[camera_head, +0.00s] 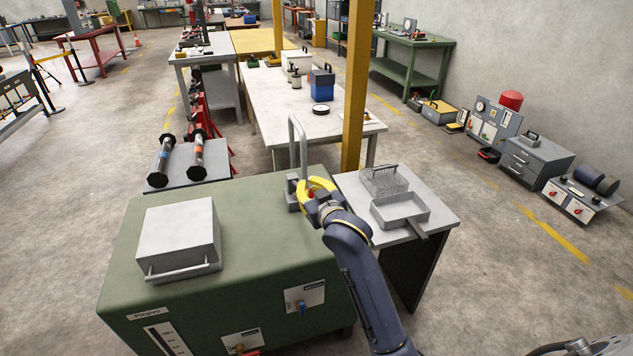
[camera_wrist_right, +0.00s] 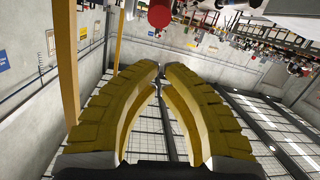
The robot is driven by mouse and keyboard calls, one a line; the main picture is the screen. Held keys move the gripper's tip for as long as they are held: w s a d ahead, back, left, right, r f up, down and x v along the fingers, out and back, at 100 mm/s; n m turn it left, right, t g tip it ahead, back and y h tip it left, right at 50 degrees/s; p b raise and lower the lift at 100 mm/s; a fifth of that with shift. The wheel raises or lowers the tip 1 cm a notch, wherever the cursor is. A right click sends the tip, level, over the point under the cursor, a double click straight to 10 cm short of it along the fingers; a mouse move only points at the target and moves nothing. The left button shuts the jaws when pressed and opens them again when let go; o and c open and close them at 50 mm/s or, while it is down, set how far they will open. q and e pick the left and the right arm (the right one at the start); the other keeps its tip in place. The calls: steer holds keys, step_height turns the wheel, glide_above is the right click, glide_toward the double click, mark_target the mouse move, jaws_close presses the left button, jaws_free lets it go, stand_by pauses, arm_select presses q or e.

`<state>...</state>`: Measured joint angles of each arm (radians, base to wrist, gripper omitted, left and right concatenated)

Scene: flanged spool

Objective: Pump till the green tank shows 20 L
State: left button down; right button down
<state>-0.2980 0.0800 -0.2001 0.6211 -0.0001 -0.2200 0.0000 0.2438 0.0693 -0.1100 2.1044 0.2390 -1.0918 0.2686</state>
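The green tank (camera_head: 235,255) fills the lower left of the head view. On its front is a level scale (camera_head: 165,338), cut off by the lower frame edge; its reading cannot be made out. A grey pump (camera_head: 293,190) with an upright looped handle (camera_head: 297,140) stands at the tank's far right corner. My right gripper (camera_head: 314,187) is just beside the pump's base, below the handle's loop. In the wrist view its yellow fingers (camera_wrist_right: 160,68) come together at the tips, with nothing seen between them. Whether it touches the pump cannot be told. My left gripper is out of view.
A grey lidded box (camera_head: 178,237) sits on the tank top. A yellow post (camera_head: 357,90) stands behind the gripper. A small table (camera_head: 435,200) with a metal tray (camera_head: 400,210) and wire basket (camera_head: 384,180) is at right.

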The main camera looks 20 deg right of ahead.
steer(key=shift+d+r, duration=0.35)
steer(key=shift+r, duration=0.15)
steer(key=w, duration=0.3)
steer(key=w+f, duration=0.1)
steer(key=w, duration=0.5)
steer(key=shift+w+a+f, duration=0.15)
steer(key=shift+f, duration=0.9)
steer(key=shift+s+d+f, duration=0.2)
steer(key=shift+s+f, duration=0.1)
steer(key=shift+f, duration=0.2)
steer(key=shift+s+d+f, duration=0.15)
steer(key=shift+s+f, duration=0.15)
steer(key=shift+f, duration=0.15)
